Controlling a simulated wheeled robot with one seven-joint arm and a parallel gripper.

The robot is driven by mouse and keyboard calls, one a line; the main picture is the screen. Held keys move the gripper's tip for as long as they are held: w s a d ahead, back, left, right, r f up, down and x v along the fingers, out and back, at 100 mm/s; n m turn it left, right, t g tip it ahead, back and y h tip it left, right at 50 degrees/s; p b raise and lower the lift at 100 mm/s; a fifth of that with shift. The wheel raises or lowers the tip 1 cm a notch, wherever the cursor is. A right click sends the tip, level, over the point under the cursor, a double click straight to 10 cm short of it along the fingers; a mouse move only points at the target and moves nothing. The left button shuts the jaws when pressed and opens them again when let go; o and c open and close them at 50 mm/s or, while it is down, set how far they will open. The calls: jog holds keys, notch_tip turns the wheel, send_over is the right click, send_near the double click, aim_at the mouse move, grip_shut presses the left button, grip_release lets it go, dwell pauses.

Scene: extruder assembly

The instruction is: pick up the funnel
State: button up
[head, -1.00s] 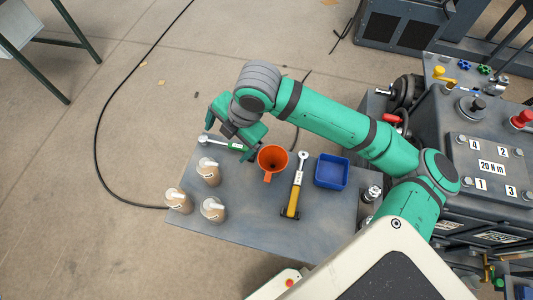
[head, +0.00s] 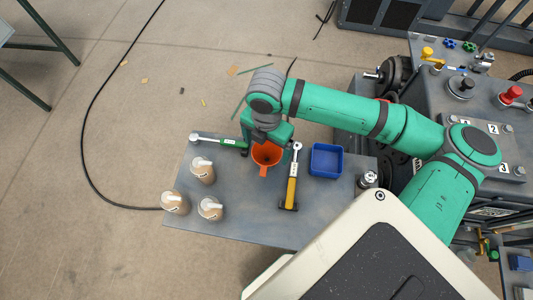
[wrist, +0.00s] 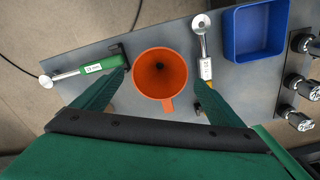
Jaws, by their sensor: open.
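The orange funnel (head: 266,157) stands on the grey table, its wide mouth up and its handle tab toward the front. In the wrist view the funnel (wrist: 160,73) sits between the two green fingers of my gripper (wrist: 160,85), which are open on either side of it. In the head view my gripper (head: 268,140) is over the funnel and hides its back part. I cannot tell how high the fingertips are against the funnel's rim.
A green-handled wrench (head: 218,141) lies left of the funnel and a yellow-handled wrench (head: 292,178) lies close on its right. A blue bin (head: 326,160) stands farther right. Several beige bottles (head: 202,170) stand at the left. The table's front middle (head: 250,215) is clear.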

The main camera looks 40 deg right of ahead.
aim_at(266, 157)
jog(key=shift+f, duration=2.25)
jog(key=c, duration=1.1)
jog(key=shift+w+r, duration=0.1)
